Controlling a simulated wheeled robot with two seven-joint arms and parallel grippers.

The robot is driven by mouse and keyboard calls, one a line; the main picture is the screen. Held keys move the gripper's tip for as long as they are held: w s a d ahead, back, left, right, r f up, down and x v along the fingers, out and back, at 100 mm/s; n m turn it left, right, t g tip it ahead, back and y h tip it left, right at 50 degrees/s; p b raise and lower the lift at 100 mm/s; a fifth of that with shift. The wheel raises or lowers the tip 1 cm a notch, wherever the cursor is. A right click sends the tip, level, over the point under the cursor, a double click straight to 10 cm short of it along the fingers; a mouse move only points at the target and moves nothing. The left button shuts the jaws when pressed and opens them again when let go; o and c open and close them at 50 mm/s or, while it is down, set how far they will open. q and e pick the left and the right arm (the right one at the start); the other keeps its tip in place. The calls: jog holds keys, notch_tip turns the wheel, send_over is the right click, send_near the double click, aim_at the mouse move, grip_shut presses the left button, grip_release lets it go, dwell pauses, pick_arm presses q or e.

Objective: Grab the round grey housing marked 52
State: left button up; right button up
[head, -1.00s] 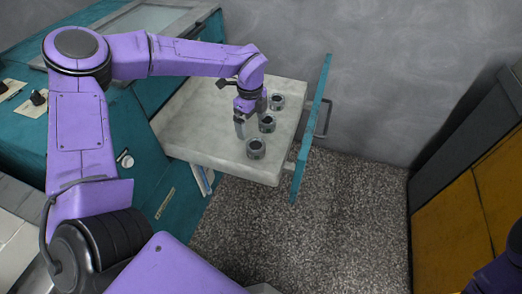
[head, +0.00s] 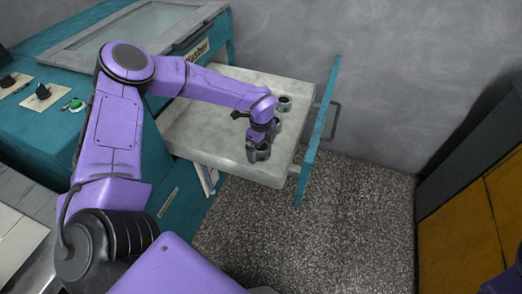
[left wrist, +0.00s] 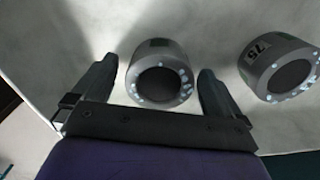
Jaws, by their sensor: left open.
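Several round grey housings stand in the pulled-out drawer. In the left wrist view one housing (left wrist: 160,55) is between the two fingers of my open left gripper (left wrist: 157,70), with a gap on each side. Its label is too dark to read, so I cannot confirm 52. A second housing (left wrist: 265,55), to the right of the fingers, is marked 75. In the head view my left gripper (head: 259,146) is over the nearest housing (head: 258,155) and partly covers it. The farthest housing (head: 285,102) stands clear, its mark unreadable. The middle one is partly hidden. My right gripper is not in view.
The pale drawer (head: 222,166) has a teal front panel (head: 318,130) with a handle on its right. The teal machine (head: 40,122) is at the left. Speckled floor lies right of the drawer, and an orange cabinet (head: 465,235) stands at the far right.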

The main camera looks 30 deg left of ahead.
pick_arm(q)
jog(key=c, duration=1.4)
jog(key=shift+r, duration=0.1)
